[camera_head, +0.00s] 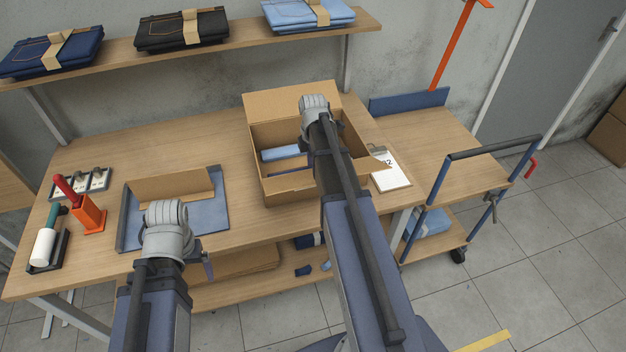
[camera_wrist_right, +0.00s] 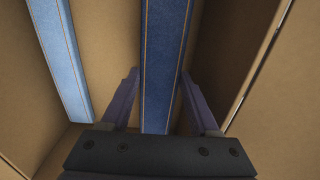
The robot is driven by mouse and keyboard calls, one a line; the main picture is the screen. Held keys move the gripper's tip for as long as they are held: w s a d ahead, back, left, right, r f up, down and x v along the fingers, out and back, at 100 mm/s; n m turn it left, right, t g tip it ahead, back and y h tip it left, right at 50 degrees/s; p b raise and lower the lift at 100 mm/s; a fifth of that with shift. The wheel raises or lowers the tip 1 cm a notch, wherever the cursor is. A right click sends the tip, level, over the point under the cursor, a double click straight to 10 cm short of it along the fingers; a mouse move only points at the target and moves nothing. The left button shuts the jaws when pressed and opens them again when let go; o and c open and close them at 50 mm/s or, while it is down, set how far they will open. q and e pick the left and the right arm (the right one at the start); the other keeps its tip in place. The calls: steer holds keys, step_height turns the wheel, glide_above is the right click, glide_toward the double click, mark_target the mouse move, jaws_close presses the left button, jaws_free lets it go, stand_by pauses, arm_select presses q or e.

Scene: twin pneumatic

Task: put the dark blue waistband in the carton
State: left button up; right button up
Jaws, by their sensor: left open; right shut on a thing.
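The open carton (camera_head: 262,134) stands on the table in the head view, its flaps folded out. My right arm reaches over it and hides part of its inside. In the right wrist view, my right gripper (camera_wrist_right: 160,80) is shut on the dark blue waistband (camera_wrist_right: 165,50), a long strip with orange stitching between its fingers, inside the carton. A lighter blue waistband (camera_wrist_right: 58,50) lies to its left, apart from it; it also shows in the head view (camera_head: 282,153). My left gripper (camera_head: 207,264) is open at the table's front edge; its fingertips are mostly hidden.
A blue mat (camera_head: 208,212) with a cardboard piece (camera_head: 172,184) lies left of the carton. A clipboard (camera_head: 390,172) lies right of the carton, beside a trolley (camera_head: 425,132).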

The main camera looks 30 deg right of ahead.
steer(key=shift+f+b, duration=1.85)
steer(key=shift+b, duration=0.05)
steer(key=shift+f, duration=0.25)
steer(key=o, duration=1.1)
steer(key=shift+r, duration=0.1)
steer(key=shift+r, duration=0.15)
step_height(320, 180, up, 12)
steer(key=p, duration=1.2)
